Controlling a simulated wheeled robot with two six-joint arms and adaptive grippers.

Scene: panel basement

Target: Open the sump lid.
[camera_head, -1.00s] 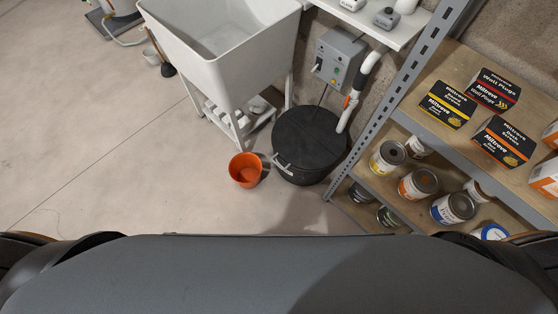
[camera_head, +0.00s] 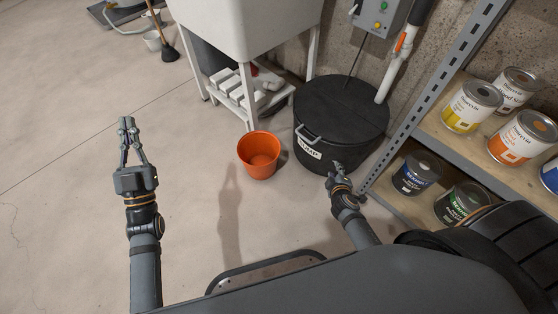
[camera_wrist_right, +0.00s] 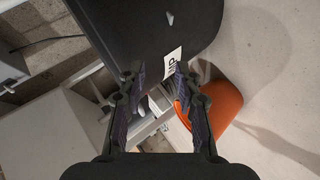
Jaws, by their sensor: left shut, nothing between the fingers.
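The black round sump lid (camera_head: 342,103) lies flat and closed on the black sump tub (camera_head: 330,158), with a pale handle (camera_head: 309,134) at its front left edge. A white label (camera_head: 307,147) sits below the handle; it also shows in the right wrist view (camera_wrist_right: 173,63). My right gripper (camera_head: 337,167) is in front of the tub, low and right of the label; I cannot tell whether it touches the tub. In the wrist view its fingers (camera_wrist_right: 158,72) are spread with nothing gripped. My left gripper (camera_head: 127,122) is shut and empty over the floor, far left of the tub.
An orange bucket (camera_head: 260,155) stands left of the tub. A white utility sink (camera_head: 245,30) is behind it. A white pipe (camera_head: 392,70) comes down at the lid's back right edge. A metal shelf (camera_head: 436,95) with paint cans stands close on the right.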

